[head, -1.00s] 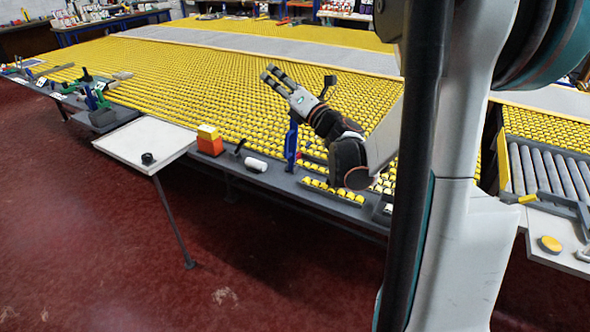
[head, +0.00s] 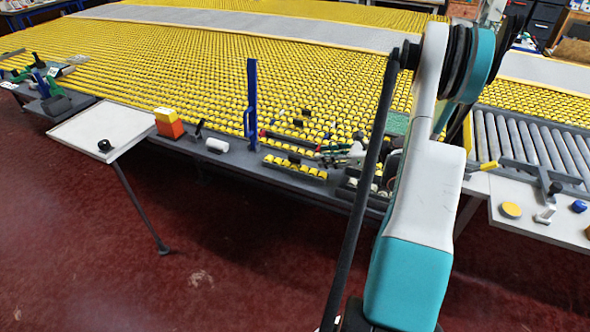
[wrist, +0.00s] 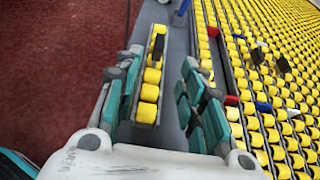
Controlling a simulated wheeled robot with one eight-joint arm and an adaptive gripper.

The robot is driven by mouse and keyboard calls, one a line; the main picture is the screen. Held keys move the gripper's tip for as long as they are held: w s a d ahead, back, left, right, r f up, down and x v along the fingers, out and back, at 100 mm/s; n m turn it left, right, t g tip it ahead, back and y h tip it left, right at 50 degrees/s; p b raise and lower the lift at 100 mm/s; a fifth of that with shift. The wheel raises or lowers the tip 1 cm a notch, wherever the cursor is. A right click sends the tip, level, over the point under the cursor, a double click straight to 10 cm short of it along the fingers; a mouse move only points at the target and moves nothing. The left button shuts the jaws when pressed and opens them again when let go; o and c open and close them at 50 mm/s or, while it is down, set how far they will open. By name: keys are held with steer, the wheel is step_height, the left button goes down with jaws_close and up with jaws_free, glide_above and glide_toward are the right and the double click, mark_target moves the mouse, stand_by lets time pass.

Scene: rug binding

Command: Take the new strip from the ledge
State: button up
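The strip, a short grey rail filled with yellow rollers and with a black piece near its far end, lies on the grey ledge (head: 228,158). In the head view the strip (head: 296,170) is at the table's front edge; it also shows in the wrist view (wrist: 149,92). In the wrist view my gripper (wrist: 162,60) is open, with its teal-padded fingers spread. The strip lies lengthwise between the fingers, nearer the left one. I see no clear grip on it. In the head view my gripper is small and partly hidden by my arm.
A tall blue upright (head: 251,100) stands just beyond the strip. A white side table (head: 98,128) juts out.

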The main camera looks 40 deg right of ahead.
mark_target(298, 158)
steer(key=b+x, duration=0.1)
steer(key=x, duration=0.4)
steer(key=shift+w+f, duration=0.15)
steer(key=shift+w, duration=0.05)
steer(key=b+x, duration=0.2)
steer(key=x, duration=0.3)
steer(key=shift+w+a, duration=0.1)
steer(key=shift+a, duration=0.1)
jaws_close()
